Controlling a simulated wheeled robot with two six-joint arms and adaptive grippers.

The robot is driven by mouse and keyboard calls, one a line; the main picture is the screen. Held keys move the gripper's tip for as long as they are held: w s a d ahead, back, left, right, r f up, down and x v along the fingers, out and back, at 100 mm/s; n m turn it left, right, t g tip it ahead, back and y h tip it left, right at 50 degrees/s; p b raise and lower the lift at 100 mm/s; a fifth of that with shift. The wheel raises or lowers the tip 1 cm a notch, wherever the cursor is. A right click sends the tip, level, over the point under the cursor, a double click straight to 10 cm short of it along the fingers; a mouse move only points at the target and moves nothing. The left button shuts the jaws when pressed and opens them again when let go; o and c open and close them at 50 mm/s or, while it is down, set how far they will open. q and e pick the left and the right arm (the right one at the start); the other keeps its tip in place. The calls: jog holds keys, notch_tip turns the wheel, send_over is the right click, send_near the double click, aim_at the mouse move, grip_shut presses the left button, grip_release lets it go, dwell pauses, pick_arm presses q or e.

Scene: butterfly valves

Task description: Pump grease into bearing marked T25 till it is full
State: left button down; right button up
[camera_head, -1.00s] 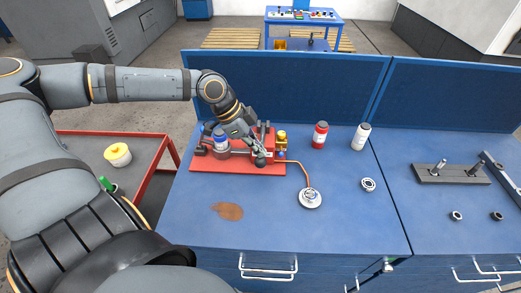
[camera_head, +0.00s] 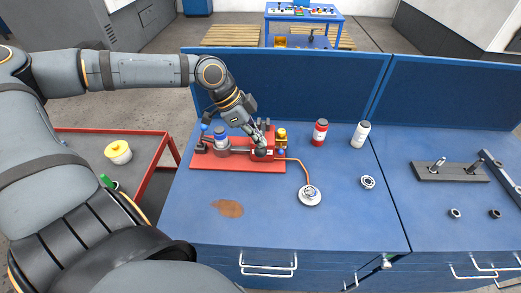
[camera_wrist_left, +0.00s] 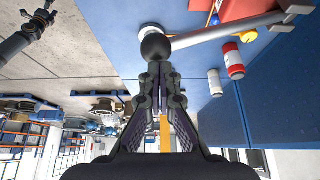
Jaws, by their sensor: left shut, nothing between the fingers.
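A red grease pump (camera_head: 205,161) stands on the blue bench. Its lever ends in a black ball knob (camera_wrist_left: 155,46). In the left wrist view the grey lever bar (camera_wrist_left: 220,33) runs right from the knob. My left gripper (camera_head: 261,143) is shut and empty, its tips right at the knob; I cannot tell whether they touch it. An orange hose (camera_head: 302,172) runs from the pump to a round pale bearing (camera_head: 310,195) on the bench. No T25 mark is readable, and its fill cannot be told. My right gripper is not in view.
A red bottle (camera_head: 320,132) and a white bottle (camera_head: 361,134) stand behind the hose. A loose bearing (camera_head: 367,182) lies to the right. A brown stain (camera_head: 228,208) marks the front. A blue panel (camera_head: 285,90) closes the bench's back.

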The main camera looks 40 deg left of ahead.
pick_arm(q)
jog(key=f+b, duration=0.1)
jog(key=f, duration=0.3)
jog(key=s+f+b, duration=0.1)
jog(key=f, duration=0.1)
jog(key=shift+d+f+b, duration=0.2)
jog(key=shift+d+b, duration=0.1)
jog(key=shift+b, duration=0.05)
jog(key=r+p, duration=0.1)
jog(key=r, duration=0.1)
jog(key=w+r, duration=0.1)
jog(key=r, duration=0.1)
jog(key=r+p, duration=0.1)
jog(key=r, duration=0.2)
jog(key=shift+w+a+r+p, duration=0.1)
jog(key=shift+w+a+p, duration=0.05)
jog(key=shift+a+p, duration=0.25)
